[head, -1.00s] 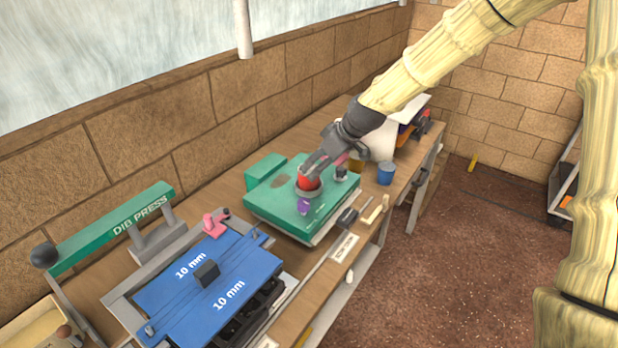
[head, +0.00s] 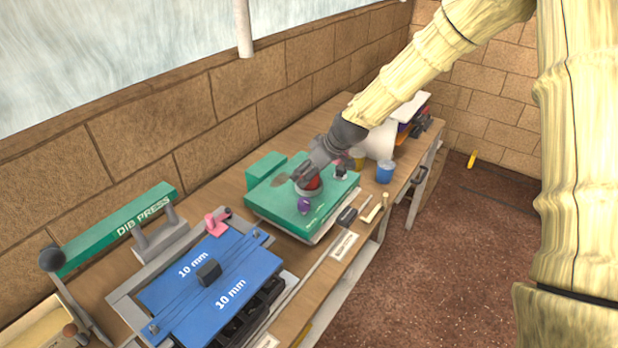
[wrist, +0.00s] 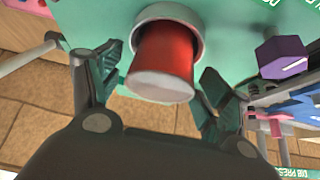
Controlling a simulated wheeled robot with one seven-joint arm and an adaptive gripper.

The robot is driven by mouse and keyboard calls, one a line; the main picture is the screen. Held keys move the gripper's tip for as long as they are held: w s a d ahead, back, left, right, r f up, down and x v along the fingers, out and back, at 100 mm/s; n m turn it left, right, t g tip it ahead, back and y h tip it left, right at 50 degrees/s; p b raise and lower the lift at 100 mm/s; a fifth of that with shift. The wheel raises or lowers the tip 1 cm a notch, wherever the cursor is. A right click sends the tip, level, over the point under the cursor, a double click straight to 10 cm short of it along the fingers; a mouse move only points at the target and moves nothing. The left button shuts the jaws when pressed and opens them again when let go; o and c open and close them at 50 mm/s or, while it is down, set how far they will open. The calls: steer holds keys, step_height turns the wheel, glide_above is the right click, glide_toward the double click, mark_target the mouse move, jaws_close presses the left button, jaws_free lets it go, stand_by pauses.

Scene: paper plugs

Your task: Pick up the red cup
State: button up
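The red cup (wrist: 165,58) sits in a round grey ring on the green machine top; its pale end faces the wrist camera. In the head view the red cup (head: 313,183) is partly hidden by my gripper (head: 305,178). In the wrist view my gripper (wrist: 160,88) is open, with one finger on each side of the cup. Gaps show between the fingers and the cup, and I see no contact.
The green machine (head: 275,205) carries a purple knob (head: 304,205) close to the cup. A blue cup (head: 385,172) stands to the right near the bench edge. A blue press plate (head: 225,272) lies at the front left. A brick wall (head: 230,95) runs behind the bench.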

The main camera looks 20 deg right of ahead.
steer(key=c, duration=0.8)
steer(key=shift+c, duration=0.2)
steer(key=shift+r, duration=0.1)
